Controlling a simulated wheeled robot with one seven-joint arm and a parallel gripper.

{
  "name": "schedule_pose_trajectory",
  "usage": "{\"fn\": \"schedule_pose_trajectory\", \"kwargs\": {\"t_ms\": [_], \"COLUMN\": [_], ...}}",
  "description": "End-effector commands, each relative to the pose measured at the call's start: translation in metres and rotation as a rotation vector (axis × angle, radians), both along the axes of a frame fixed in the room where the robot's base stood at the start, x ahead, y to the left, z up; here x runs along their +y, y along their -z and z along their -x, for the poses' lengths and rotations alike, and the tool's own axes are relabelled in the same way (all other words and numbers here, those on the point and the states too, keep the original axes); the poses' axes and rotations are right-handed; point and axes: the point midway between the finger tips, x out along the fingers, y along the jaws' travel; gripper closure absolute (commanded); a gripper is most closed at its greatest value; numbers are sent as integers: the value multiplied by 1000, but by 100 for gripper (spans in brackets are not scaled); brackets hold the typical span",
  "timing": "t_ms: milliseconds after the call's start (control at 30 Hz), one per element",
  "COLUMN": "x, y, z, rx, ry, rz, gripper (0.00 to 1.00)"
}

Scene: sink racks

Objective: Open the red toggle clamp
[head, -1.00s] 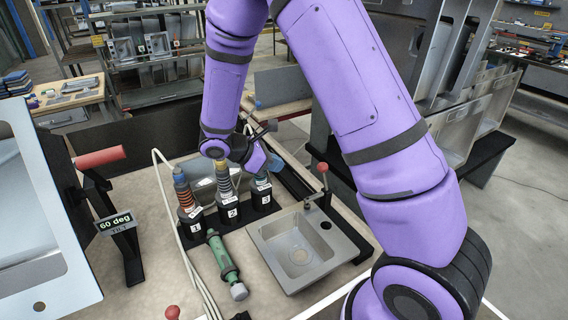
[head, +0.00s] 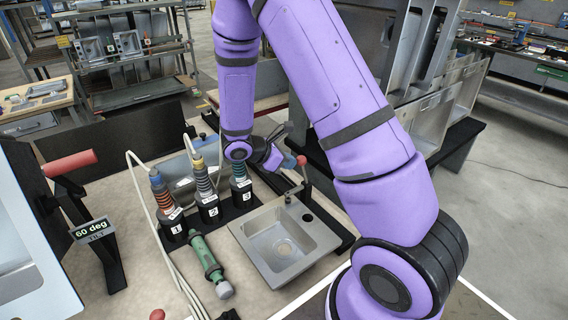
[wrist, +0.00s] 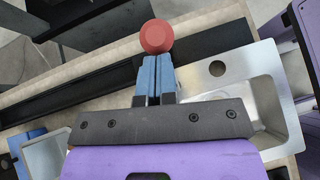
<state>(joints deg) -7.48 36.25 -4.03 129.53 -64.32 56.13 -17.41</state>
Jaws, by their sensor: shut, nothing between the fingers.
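The red toggle clamp (head: 306,178) stands at the back right corner of a small grey sink, its handle roughly upright with a red knob on top. The red knob also shows in the wrist view (wrist: 156,37), just beyond my fingertips. My gripper (head: 291,161) is shut and empty, with its blue fingers pressed together right beside the knob, on its left in the head view. In the wrist view my gripper (wrist: 154,62) points at the knob; I cannot tell whether they touch. The clamp's lower part is hidden there behind my fingers and the knob.
The small sink (head: 252,220) lies on the bench in front of the clamp. Tools in numbered holders (head: 208,203) stand left of it, with a green tool (head: 205,257) lying nearby. A tilted large sink with a red handle (head: 70,163) is at far left.

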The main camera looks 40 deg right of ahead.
Motion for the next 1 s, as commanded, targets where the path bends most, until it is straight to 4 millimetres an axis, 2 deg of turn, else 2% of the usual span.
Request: {"fn": "schedule_pose_trajectory", "kwargs": {"t_ms": [267,567,1000], "x": [-1,-10,-48], "y": [-1,-6,-17], "z": [0,0,1], "rx": [0,-2,-4], "ry": [1,3,9], "rz": [-4,-73,-347], "gripper": [100,100,100]}}
